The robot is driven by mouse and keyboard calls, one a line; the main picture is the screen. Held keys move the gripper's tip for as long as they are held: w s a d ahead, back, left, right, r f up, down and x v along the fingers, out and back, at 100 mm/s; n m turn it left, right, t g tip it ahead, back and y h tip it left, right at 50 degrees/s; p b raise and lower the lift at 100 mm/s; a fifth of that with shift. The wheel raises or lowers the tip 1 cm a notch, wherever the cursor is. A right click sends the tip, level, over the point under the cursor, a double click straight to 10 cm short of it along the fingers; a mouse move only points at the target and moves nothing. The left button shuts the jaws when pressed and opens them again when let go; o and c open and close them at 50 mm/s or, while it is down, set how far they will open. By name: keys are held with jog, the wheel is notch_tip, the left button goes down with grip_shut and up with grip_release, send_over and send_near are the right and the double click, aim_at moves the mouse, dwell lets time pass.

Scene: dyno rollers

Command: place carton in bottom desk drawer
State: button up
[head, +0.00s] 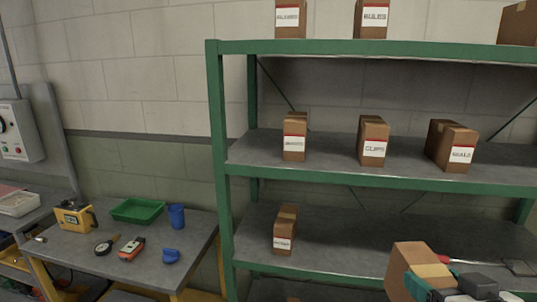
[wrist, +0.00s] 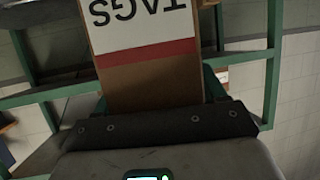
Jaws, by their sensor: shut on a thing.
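The carton (head: 408,262) is a brown cardboard box at the lower right of the head view. In the wrist view the carton (wrist: 150,75) fills the upper middle, with a white label reading "TAGS" upside down and a red stripe. My gripper (head: 432,274) is shut on the carton and holds it up in front of the shelving. In the wrist view green finger parts show on both sides of the box. A desk (head: 160,255) with a grey top and yellow frame stands at the left of the head view. I cannot make out its bottom drawer.
A green-framed shelf rack (head: 380,180) holds several labelled cartons. On the desk are a green tray (head: 138,210), a blue cup (head: 177,216), a yellow device (head: 75,217), an orange meter (head: 131,249) and a blue item (head: 171,256). A grey panel (head: 18,130) hangs on the left wall.

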jog(key=s+a+f, duration=0.1)
jog(key=a+f, duration=0.2)
jog(key=f, duration=0.8)
jog(key=s+a+f, duration=0.1)
jog(key=a+f, duration=0.2)
jog(key=f, duration=0.9)
jog(key=s+a+f+y, duration=0.1)
jog(key=a+f, duration=0.3)
jog(key=f, duration=0.8)
jog(key=shift+s+f+n, duration=0.2)
jog(key=shift+n, duration=0.2)
jog(key=shift+w, duration=0.1)
